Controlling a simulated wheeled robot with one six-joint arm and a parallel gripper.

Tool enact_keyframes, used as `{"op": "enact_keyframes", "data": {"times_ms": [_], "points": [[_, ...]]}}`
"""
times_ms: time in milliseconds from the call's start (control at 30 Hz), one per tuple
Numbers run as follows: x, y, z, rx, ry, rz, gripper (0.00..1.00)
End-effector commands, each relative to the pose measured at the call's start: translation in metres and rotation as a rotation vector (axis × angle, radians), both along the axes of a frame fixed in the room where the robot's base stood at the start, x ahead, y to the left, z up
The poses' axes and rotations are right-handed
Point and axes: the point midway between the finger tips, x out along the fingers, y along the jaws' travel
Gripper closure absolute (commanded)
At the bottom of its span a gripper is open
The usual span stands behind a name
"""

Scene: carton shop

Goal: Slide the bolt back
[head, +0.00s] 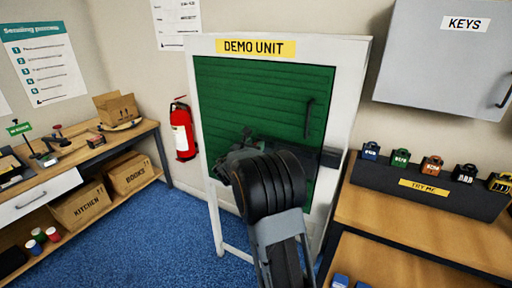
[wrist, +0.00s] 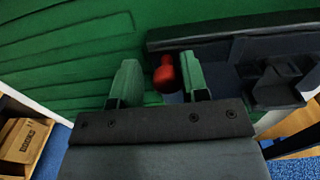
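The green door (head: 262,85) of the white-framed demo unit (head: 349,85) is closed in its frame. In the wrist view, the bolt's red knob (wrist: 165,76) stands out from a dark bolt housing (wrist: 225,78) on the green door. My gripper (wrist: 160,82) is open, with one green finger on each side of the knob. The knob is close to the right finger, and I cannot tell if they touch. A clear gap shows to the left finger. In the head view, my arm hides the knob; a dark block (head: 331,157) shows at the door's right edge.
A door handle (head: 308,118) is above and right of my arm. A bench with padlocks and a "TRY ME" stand (head: 425,190) is on the right, under a grey key cabinet (head: 440,60). A red fire extinguisher (head: 182,132) and workbench (head: 85,150) are left. Blue floor is clear between.

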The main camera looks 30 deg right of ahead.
Motion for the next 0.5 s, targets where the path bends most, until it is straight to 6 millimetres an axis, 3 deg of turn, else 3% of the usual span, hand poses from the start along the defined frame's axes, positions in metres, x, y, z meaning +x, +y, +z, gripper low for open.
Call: {"op": "enact_keyframes", "data": {"times_ms": [133, 367, 500], "points": [[-0.001, -0.002, 0.0, 0.001, 0.0, -0.004, 0.47], [-0.003, -0.003, -0.001, 0.002, 0.001, -0.008, 0.47], [-0.006, 0.007, -0.001, 0.001, 0.0, -0.004, 0.47]]}}
